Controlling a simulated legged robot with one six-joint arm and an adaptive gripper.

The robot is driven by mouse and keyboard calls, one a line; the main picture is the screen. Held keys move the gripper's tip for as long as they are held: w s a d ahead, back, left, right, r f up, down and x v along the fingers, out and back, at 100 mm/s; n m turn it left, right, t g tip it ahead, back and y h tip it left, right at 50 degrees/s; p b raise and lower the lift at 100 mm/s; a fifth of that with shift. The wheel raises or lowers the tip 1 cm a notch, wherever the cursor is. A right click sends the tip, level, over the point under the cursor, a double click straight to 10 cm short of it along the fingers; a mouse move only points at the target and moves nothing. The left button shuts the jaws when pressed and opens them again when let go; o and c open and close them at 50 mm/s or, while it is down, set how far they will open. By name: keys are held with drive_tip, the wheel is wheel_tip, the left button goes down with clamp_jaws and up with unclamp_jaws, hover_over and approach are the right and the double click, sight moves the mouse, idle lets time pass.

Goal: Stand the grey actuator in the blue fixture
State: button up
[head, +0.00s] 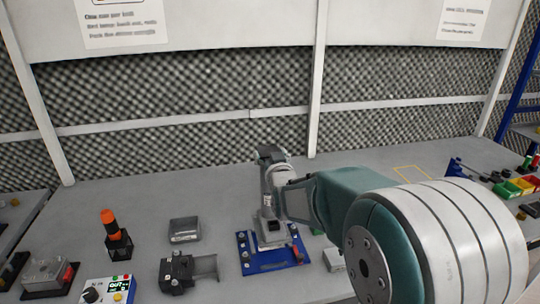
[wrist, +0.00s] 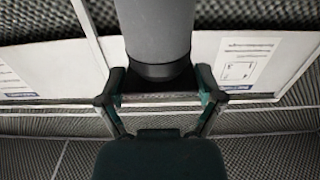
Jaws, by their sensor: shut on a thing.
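The grey actuator (wrist: 155,30) is a grey cylinder with a black end band, large in the wrist view. My gripper (wrist: 160,86) has its dark fingers on both sides of that black end and is shut on it. In the head view my gripper (head: 268,156) is at the end of my arm above the bench, and I cannot clearly tell the actuator from the arm parts there. The blue fixture (head: 254,261) is a blue plate on the bench below, with a grey block and bolts. My arm hides part of it, and I cannot tell whether the actuator touches it.
A grey metal tray (head: 185,229) and a dark clamp-like device (head: 176,272) lie left of the fixture. An orange-topped tool (head: 108,222) stands in a black holder, with a control box (head: 107,290) in front. Coloured bins (head: 510,188) are at far right. A foam-covered wall (head: 200,90) closes the back.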

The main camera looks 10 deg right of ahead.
drive_tip(key=shift+a+r, duration=0.1)
drive_tip(key=shift+f, duration=2.9)
drive_tip(key=shift+s+f, duration=0.1)
drive_tip(key=shift+f, duration=0.8)
drive_tip(key=o, duration=1.1)
drive_tip(key=shift+c, duration=0.2)
drive_tip(key=shift+f, duration=0.1)
drive_tip(key=shift+s, duration=0.1)
drive_tip(key=s, duration=1.1)
drive_tip(key=shift+s, duration=0.4)
